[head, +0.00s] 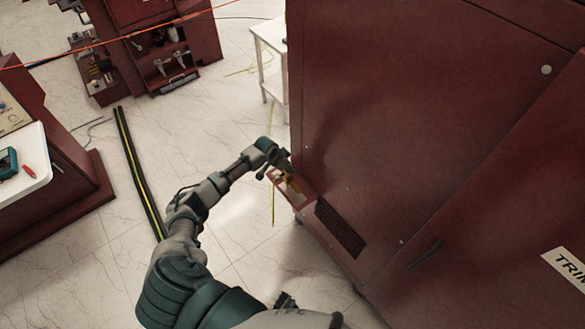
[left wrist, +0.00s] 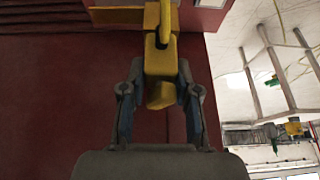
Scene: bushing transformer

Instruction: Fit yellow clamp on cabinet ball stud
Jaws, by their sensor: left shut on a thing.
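The yellow clamp (left wrist: 160,62) is held between the two fingers of my left gripper (left wrist: 160,95), which is shut on it, in the left wrist view. The far end of the clamp is at the top edge of that view, close to a yellowish ledge on the cabinet. In the head view my left gripper (head: 285,168) is at the left side of the dark red cabinet (head: 400,130), by a small open recess low on its edge. A small yellow patch shows there. The ball stud cannot be made out. My right gripper is not in view.
A vent grille (head: 340,228) is low on the cabinet. A white side table (head: 270,40) stands behind it. A yellow-striped black cable strip (head: 135,170) lies on the tiled floor. Red benches stand at the left and back. Floor left of the cabinet is mostly clear.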

